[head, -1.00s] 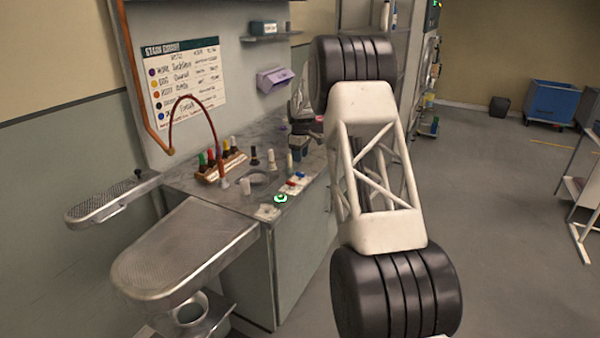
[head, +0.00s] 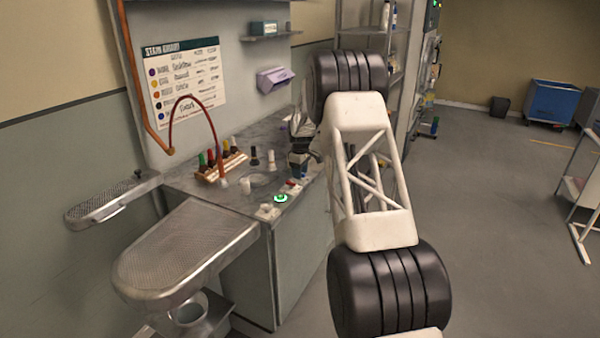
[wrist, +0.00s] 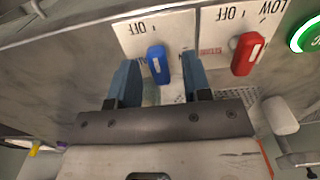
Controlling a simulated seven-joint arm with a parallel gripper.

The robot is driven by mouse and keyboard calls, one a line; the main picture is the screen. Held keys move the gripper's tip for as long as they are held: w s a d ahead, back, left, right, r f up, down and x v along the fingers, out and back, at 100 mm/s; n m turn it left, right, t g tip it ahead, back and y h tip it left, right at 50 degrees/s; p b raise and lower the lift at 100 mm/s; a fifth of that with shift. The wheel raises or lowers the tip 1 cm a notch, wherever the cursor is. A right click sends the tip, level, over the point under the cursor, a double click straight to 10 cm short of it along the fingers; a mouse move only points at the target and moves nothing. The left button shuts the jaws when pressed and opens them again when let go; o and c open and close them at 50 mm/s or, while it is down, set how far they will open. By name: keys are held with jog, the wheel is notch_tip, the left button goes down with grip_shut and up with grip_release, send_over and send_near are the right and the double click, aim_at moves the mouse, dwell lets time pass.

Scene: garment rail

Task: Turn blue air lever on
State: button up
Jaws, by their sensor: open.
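The blue lever (wrist: 157,64) shows in the wrist view on a white plate marked OFF. My gripper (wrist: 159,60) is open, with one finger on each side of the lever in the picture. A gap shows between the lever and each finger, so it is not gripped. How deep the fingers reach around it I cannot tell. In the head view my gripper (head: 298,170) is low over the counter's right part, and the blue lever cannot be made out behind it.
A red lever (wrist: 248,54) on its own OFF/LOW plate sits close right of my gripper. A green-ringed button (head: 281,198) is at the counter's front edge. A bottle rack (head: 220,168) and a steam hose (head: 171,125) stand left. A metal pressing board (head: 185,250) juts forward.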

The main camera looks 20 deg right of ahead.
grip_shut()
dwell(0.3)
